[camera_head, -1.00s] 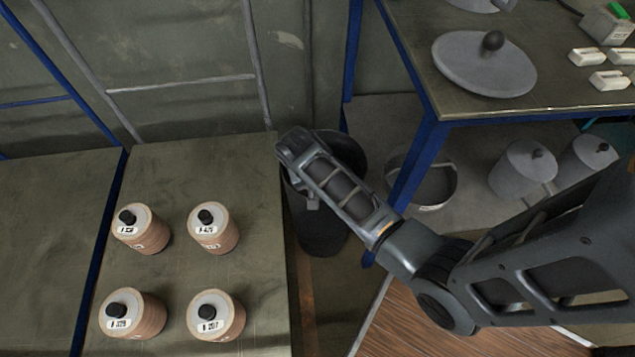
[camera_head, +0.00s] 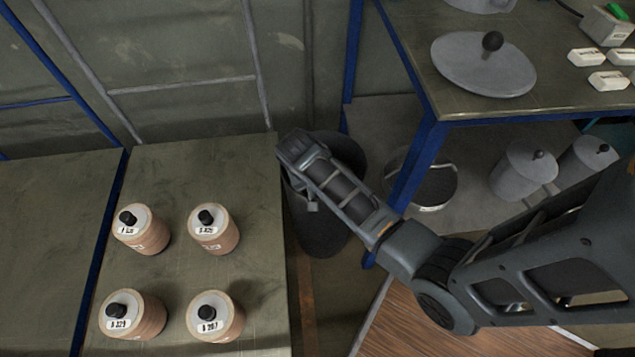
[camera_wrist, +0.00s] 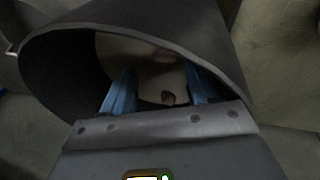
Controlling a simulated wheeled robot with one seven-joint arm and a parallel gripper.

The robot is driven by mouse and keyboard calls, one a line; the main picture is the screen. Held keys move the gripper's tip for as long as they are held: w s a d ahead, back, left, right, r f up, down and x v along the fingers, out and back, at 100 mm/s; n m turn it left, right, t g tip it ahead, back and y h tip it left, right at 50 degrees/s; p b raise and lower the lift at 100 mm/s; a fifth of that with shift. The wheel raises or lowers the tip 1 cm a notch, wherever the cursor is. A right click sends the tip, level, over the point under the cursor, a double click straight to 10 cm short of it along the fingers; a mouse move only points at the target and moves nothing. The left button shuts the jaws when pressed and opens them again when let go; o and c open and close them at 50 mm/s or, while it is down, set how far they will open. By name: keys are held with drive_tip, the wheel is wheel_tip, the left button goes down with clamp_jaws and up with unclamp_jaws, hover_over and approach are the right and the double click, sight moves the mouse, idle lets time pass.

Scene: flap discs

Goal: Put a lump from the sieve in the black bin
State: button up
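The black bin (camera_head: 318,235) stands on the floor between the left bench and the blue-legged table. My wrist is over its mouth in the head view, and the fingers are hidden there. In the wrist view the bin's dark wall (camera_wrist: 60,65) surrounds my gripper (camera_wrist: 160,80). Its two blue fingers are apart and point into the bin. A fainter brownish patch lies farther up. A round rimmed vessel, seemingly the sieve (camera_head: 435,208), sits under the table; its contents are unclear.
Several labelled brown canisters (camera_head: 215,230) with black knobs stand on the left bench (camera_head: 255,170). A grey disc with a knob (camera_head: 480,68) and white blocks (camera_head: 608,81) lie on the right table. Grey lidded pots (camera_head: 525,170) stand under it, near a blue leg (camera_head: 415,165).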

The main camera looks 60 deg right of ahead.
drive_tip(key=shift+s+f, duration=0.2)
drive_tip(key=shift+f, duration=0.3)
drive_tip(key=shift+r, duration=0.2)
drive_tip(key=p+v, duration=0.4)
drive_tip(key=v, duration=0.9)
drive_tip(key=s+a+f+n+t+y, duration=0.2)
drive_tip(key=s+a+t, duration=0.15)
drive_tip(key=a, duration=0.85)
drive_tip(key=s+a+r+n+t, duration=0.1)
drive_tip(key=s+a+r+t, duration=0.1)
drive_tip(key=s+a+t, duration=0.3)
drive_tip(key=s+d+r+n+t, duration=0.1)
drive_tip(key=s+r+n+t, duration=0.1)
drive_tip(key=s+r, duration=0.5)
drive_tip(key=s+d+r+n+t+y, duration=0.1)
drive_tip(key=s+r+t, duration=0.4)
drive_tip(key=r, duration=1.1)
drive_tip(key=s+d+n, duration=0.1)
drive_tip(key=s+n, duration=0.1)
drive_tip(key=s, duration=0.1)
drive_tip(key=shift+s, duration=0.35)
